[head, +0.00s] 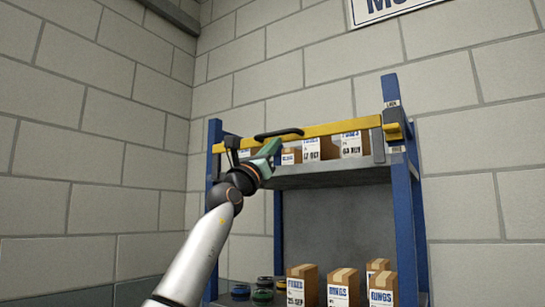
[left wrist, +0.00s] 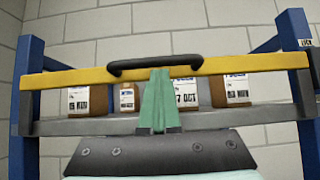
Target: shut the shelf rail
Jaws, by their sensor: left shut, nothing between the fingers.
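The shelf rail (head: 330,127) is a yellow bar across the front of the upper shelf, with a black handle (head: 278,134) on it. Its right end is close to a yellow catch (head: 397,131) on the right blue post; I cannot tell whether it is seated there. My left gripper (head: 270,148) has green fingers that are shut and empty, just below the handle. In the left wrist view the fingertips (left wrist: 158,73) overlap the rail (left wrist: 80,78) under the middle of the handle (left wrist: 155,64); contact is unclear. My right gripper is out of view.
Labelled cartons (head: 353,144) stand on the upper shelf (head: 330,174) behind the rail. Below are more cartons (head: 303,285) and several round dark, green and yellow items (head: 262,295). Blue posts (head: 404,210) frame the rack; block walls stand behind and left.

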